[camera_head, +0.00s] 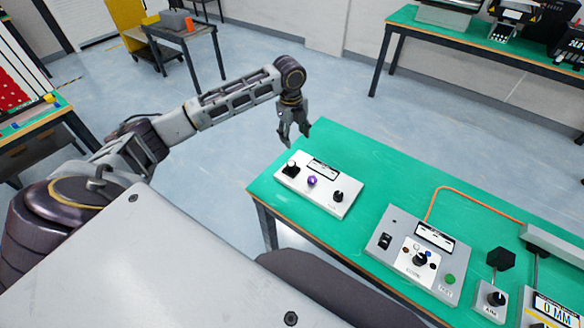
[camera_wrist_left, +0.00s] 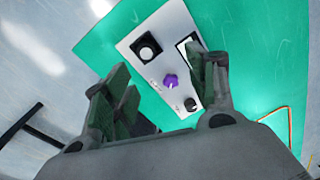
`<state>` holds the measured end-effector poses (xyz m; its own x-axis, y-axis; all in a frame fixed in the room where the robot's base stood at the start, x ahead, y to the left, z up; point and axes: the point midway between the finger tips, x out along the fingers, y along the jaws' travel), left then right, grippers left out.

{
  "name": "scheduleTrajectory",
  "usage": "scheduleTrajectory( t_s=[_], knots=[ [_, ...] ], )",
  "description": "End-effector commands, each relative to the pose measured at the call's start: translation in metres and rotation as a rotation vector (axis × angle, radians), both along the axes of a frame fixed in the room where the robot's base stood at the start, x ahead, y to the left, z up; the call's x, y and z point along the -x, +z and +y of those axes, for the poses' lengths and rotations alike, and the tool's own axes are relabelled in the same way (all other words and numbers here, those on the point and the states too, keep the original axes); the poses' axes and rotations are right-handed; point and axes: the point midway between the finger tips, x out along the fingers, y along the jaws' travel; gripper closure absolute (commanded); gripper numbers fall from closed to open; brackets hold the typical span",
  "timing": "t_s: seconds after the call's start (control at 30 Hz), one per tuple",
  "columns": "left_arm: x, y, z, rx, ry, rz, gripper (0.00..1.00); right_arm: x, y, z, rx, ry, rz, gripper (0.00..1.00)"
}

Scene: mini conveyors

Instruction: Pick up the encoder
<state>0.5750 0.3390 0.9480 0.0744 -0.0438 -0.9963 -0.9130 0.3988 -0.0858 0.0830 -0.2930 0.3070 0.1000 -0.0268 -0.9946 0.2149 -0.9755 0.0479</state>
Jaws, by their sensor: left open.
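A white control box (camera_head: 318,186) lies on the near left part of the green table. It carries a small display (camera_head: 323,168), a purple knob (camera_head: 312,181), a black knob (camera_head: 338,196) and a white-topped round part on a black square (camera_head: 291,169). I cannot tell for sure which part is the encoder. My left gripper (camera_head: 296,137) is open and empty, above and behind the box, near the table's far left corner. In the left wrist view the purple knob (camera_wrist_left: 170,81) shows between the open fingers, farther off. The right finger covers part of the display. My right gripper is out of view.
To the right on the green table (camera_head: 388,170) are a grey panel (camera_head: 416,256) with switches and a green button, an orange cable (camera_head: 465,197), and a black-knobbed lever box (camera_head: 491,297). The table top behind the white box is clear.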

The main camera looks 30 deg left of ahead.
Motion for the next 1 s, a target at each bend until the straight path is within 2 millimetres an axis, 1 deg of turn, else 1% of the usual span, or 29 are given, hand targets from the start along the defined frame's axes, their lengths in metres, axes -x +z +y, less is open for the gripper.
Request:
scheduleTrajectory(
  t_s=[0.03, 0.13, 0.33, 0.5, 0.67, 0.87, 1.0],
  knots=[
    [0.005, 0.0, 0.003, -0.015, -0.048, 0.024, 0.43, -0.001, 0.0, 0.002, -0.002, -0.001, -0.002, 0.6],
    [0.014, -0.001, 0.008, -0.041, -0.145, 0.058, 0.43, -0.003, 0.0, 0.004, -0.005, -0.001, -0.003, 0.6],
    [0.017, -0.001, 0.01, -0.054, -0.27, 0.07, 0.43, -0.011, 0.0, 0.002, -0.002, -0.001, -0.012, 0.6],
    [0.017, -0.001, 0.01, -0.055, -0.297, 0.069, 0.43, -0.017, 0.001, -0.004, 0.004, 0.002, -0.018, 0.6],
    [0.016, -0.001, 0.01, -0.054, -0.296, 0.068, 0.43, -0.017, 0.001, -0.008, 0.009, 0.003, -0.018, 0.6],
    [0.016, -0.004, 0.01, -0.054, -0.295, 0.068, 0.43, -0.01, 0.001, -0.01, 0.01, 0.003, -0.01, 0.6],
    [0.017, -0.015, 0.01, -0.054, -0.295, 0.069, 0.43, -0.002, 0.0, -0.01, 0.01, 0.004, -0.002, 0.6]
  ],
)
